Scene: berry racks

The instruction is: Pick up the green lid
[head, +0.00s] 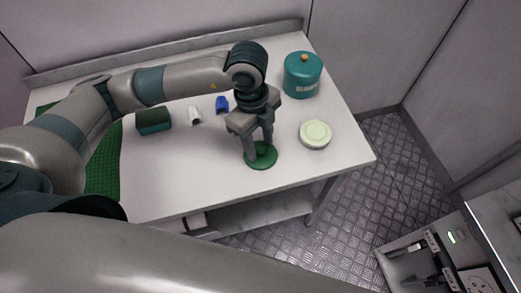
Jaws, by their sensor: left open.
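The green lid (265,160) is a dark green disc lying flat on the white table, near its front edge. My left gripper (259,156) points down over the lid, with its two fingers spread apart. The fingertips are at the lid and hide part of its middle. I cannot tell whether they touch it. My right gripper does not show.
On the white table (190,180), a teal canister (302,76) stands at the back right and a pale green round container (315,134) sits right of the lid. A green sponge-like block (153,121), a white cup (195,116) and a blue item (222,105) lie left. A green mat (104,165) is further left.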

